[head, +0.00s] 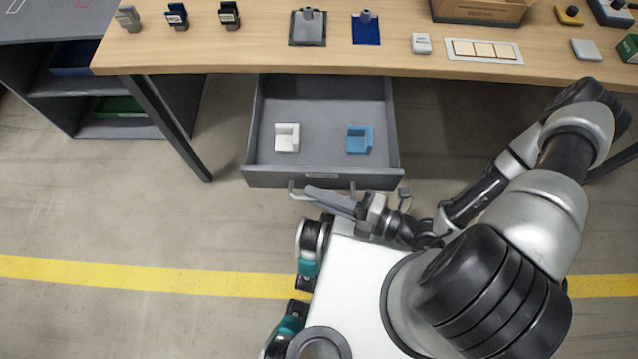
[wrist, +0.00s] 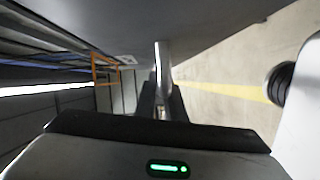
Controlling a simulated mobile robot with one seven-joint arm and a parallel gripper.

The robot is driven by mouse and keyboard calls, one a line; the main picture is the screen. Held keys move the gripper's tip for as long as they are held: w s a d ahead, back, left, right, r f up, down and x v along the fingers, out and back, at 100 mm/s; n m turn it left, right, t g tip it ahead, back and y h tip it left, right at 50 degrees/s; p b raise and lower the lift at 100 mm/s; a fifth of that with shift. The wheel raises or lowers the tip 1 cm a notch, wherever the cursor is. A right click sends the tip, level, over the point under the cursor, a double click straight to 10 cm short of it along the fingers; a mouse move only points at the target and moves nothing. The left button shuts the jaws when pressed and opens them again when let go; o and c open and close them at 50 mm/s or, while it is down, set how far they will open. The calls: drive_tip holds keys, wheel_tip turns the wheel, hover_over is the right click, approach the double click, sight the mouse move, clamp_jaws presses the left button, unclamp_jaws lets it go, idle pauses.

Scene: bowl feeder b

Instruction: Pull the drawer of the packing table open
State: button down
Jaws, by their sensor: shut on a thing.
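The grey drawer (head: 322,174) of the packing table (head: 210,56) stands pulled out well beyond the table's front edge. Its inside shows, with a white block-like part (head: 287,137) and a blue one (head: 359,139) lying apart on its floor. My gripper (head: 335,200) is at the drawer's front, shut on the bar handle (wrist: 163,62). In the wrist view the handle runs between the fingers of my gripper (wrist: 163,100), close to the drawer's front face (wrist: 215,25). In the head view my gripper hides part of the handle.
Clamps, a grey and a blue plate, a white tray (head: 484,51) and a cardboard box (head: 480,10) stand on the tabletop. A dark shelf unit (head: 60,95) is at the left. The table leg (head: 168,125) stands left of the drawer. Floor is clear left of my base.

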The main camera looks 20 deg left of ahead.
idle(0.3)
drive_tip(key=c, duration=1.8)
unclamp_jaws()
drive_tip(key=shift+c, duration=0.2)
drive_tip(key=s+d+r, duration=0.1)
drive_tip(key=s+d, duration=0.1)
drive_tip(key=d, duration=1.5)
drive_tip(key=shift+s+d+r, duration=0.15)
drive_tip(key=shift+s+r, duration=0.05)
drive_tip(key=shift+s, duration=0.15)
